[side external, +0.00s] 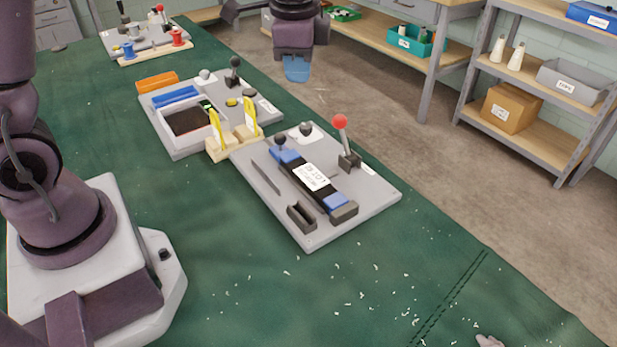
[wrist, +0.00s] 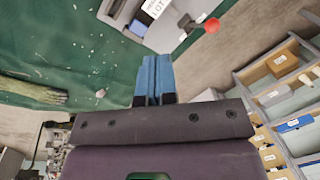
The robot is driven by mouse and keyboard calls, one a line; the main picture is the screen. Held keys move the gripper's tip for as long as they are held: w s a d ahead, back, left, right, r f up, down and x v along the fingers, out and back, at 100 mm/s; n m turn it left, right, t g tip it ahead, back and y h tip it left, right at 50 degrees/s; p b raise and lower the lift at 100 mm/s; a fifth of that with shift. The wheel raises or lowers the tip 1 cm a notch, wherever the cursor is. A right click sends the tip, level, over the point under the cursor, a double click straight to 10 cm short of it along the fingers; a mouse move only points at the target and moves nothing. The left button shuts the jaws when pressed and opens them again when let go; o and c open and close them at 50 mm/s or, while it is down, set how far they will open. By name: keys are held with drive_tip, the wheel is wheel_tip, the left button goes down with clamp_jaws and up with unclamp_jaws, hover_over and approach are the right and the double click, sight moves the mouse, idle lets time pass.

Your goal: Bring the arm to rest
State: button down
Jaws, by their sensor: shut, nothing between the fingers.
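My gripper (side external: 296,70) hangs at the top middle of the side view, above the floor beyond the table's far edge. Its blue fingers are together with nothing between them; they also show in the wrist view (wrist: 154,78). It is apart from every object on the green table (side external: 235,285). The nearest grey board (side external: 365,205) carries a black strip with blue ends and a white label (side external: 310,178), and a red-knobbed lever (side external: 341,124). Part of this board and the red knob (wrist: 212,25) also show in the wrist view.
Two yellow uprights in wooden blocks (side external: 218,148) stand beside a second board with a dark-filled tray (side external: 190,122). Red and blue spools (side external: 177,37) are further back. Shelves (side external: 540,75) stand at the right.

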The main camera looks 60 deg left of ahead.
drive_tip(key=s+r+n+t, duration=0.2)
drive_tip(key=s+r+n, duration=0.1)
drive_tip(key=s, duration=0.6)
drive_tip(key=s+r+n+t+h, duration=0.1)
drive_tip(key=s+r+n, duration=0.3)
drive_tip(key=s, duration=0.6)
drive_tip(key=shift+d+r+n+t, duration=0.15)
drive_tip(key=shift+d+n+t, duration=0.1)
drive_tip(key=shift+n+t, duration=0.4)
